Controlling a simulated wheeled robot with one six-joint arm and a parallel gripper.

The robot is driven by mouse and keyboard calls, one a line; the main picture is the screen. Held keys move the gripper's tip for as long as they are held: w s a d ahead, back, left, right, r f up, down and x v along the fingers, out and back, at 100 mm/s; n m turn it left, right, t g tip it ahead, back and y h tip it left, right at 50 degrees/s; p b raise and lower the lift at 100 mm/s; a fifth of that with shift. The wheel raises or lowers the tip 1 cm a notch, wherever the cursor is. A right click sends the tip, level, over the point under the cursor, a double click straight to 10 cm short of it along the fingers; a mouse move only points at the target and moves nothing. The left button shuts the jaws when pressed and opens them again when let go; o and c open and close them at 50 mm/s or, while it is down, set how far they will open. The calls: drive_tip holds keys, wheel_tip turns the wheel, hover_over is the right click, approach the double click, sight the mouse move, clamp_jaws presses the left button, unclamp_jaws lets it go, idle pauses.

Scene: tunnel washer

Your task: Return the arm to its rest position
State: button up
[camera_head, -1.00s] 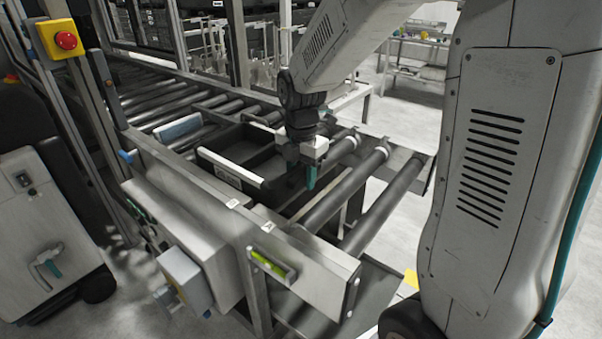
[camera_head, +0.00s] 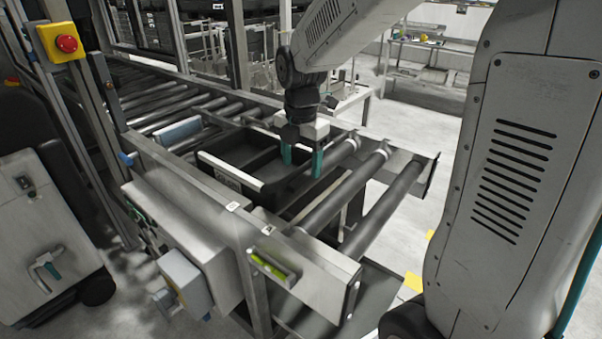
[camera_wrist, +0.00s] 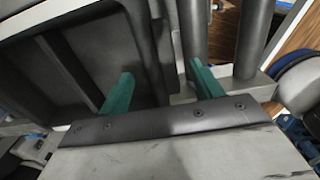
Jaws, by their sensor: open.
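My gripper (camera_head: 302,162) is open, with its two teal fingers spread apart and pointing down. In the head view it hangs over the near right end of the roller conveyor, at the right side of a black tray. In the wrist view the fingers of my gripper (camera_wrist: 160,90) stand apart with nothing held between them. The left finger overlaps the edge of the black tray (camera_wrist: 95,30), and the right finger is over the rollers. I cannot tell whether a finger touches the tray.
The roller conveyor (camera_head: 370,205) runs from the front right to the back left. A red emergency button (camera_head: 66,43) is on the left post. A table (camera_head: 430,45) stands at the back right, with clear floor before it.

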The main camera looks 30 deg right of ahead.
drive_tip(key=shift+r, duration=1.5)
drive_tip(key=shift+s+m, duration=0.15)
drive_tip(key=shift+m, duration=0.85)
drive_tip(key=s+a+r+m, duration=0.1)
drive_tip(key=s+m, duration=0.9)
drive_tip(key=s, duration=0.1)
drive_tip(key=s+a+r+m+t, duration=0.1)
drive_tip(key=s+a+r+m, duration=0.1)
drive_tip(key=s+m, duration=0.8)
drive_tip(key=shift+s+a+r+m, duration=0.15)
drive_tip(key=shift+s+r+m, duration=0.15)
drive_tip(key=shift+s, duration=0.95)
